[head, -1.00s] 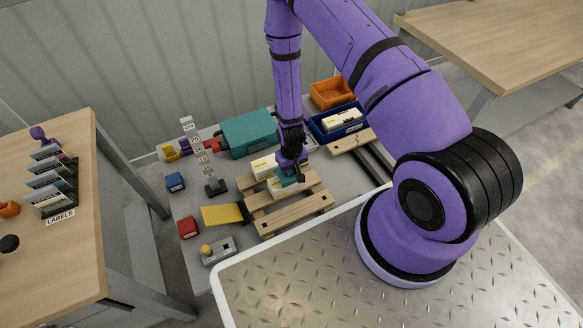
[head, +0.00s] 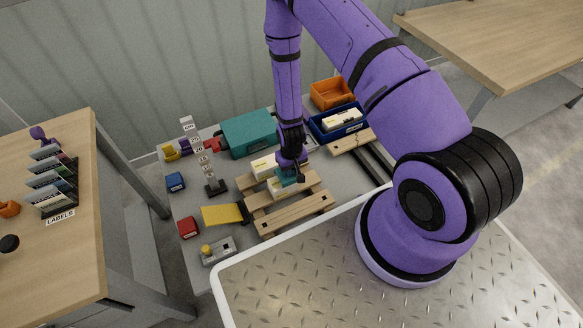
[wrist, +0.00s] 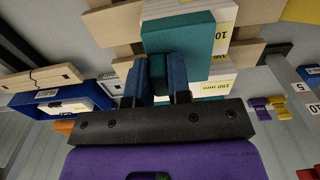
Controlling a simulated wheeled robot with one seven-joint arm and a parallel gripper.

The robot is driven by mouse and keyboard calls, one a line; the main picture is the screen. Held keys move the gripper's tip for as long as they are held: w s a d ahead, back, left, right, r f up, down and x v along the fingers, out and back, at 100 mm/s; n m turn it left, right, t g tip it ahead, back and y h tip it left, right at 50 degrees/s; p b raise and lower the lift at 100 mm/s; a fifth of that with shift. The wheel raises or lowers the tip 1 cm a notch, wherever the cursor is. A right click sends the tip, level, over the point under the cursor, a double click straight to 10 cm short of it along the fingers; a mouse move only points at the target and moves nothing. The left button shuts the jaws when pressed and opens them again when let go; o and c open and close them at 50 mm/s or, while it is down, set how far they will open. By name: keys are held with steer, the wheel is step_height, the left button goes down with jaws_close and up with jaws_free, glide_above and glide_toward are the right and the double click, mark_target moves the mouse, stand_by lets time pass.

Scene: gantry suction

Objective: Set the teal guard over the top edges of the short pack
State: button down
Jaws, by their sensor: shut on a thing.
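My gripper (wrist: 158,80) points down over the pallet, its blue-padded fingers shut on the upright part of the teal guard (wrist: 185,45). The guard also shows in the head view (head: 287,181), under the fingers. It lies at the top of the short pack, a white and yellow block marked 100 (wrist: 225,15), and covers part of it. In the head view this is the nearer pack (head: 276,193). I cannot tell whether the guard is seated or slightly above the pack. A second pack, marked 150 mm (wrist: 215,82), stands just behind it, partly hidden by my gripper.
The packs stand on a slatted wooden pallet (head: 295,220). A teal case (head: 250,133) lies behind. A blue bin (head: 338,122) with a white pack and an orange bin (head: 332,93) are at back right.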

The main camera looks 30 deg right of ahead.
steer(key=shift+f, duration=1.55)
steer(key=c, duration=1)
jaws_free()
step_height(320, 180, up, 11)
steer(key=shift+f, duration=0.1)
